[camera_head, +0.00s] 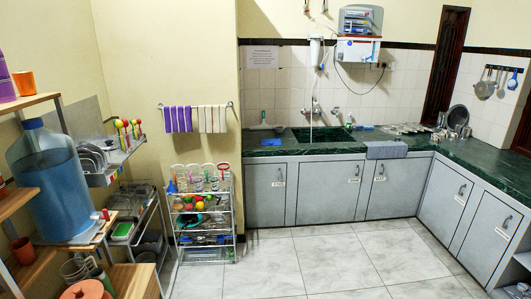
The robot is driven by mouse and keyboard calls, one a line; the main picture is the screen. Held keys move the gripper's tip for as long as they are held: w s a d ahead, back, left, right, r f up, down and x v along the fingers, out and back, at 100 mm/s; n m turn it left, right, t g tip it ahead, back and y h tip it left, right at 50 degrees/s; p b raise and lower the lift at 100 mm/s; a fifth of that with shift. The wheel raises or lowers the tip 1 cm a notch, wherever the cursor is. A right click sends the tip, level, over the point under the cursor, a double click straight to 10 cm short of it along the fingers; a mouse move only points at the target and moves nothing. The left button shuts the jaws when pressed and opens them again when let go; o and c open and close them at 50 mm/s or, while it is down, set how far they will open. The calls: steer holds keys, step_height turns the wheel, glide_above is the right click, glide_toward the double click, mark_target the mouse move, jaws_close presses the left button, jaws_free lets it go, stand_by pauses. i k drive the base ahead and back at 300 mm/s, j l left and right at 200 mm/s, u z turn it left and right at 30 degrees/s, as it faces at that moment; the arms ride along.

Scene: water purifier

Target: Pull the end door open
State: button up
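Grey cabinet doors line the space under the green counter. Along the back wall are a left door (265,195), a middle door (330,192) and a right door (390,188), each with a small handle and a small label too blurred to read. Along the right side are a farther door (446,205) and a nearer door (488,236) at the front end of the row, each with a curved handle. All of these doors look shut. The frame does not show for certain which one is the end door. My gripper is not in view.
The tiled floor (335,262) before the cabinets is clear. A wire rack (206,240) with utensils stands left of the back cabinets. A grey cloth (386,150) hangs over the counter edge above the right back door. Shelves with a blue water bottle (52,190) fill the left side.

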mark_target(266, 184)
steer(key=i, duration=2.1)
steer(key=i+l+u, duration=0.15)
steer(key=i+u, duration=0.25)
steer(key=i, duration=0.25)
steer(key=i+l+u, duration=0.4)
steer(key=i, duration=0.25)
steer(key=i+l+u, duration=0.4)
steer(key=i, duration=0.2)
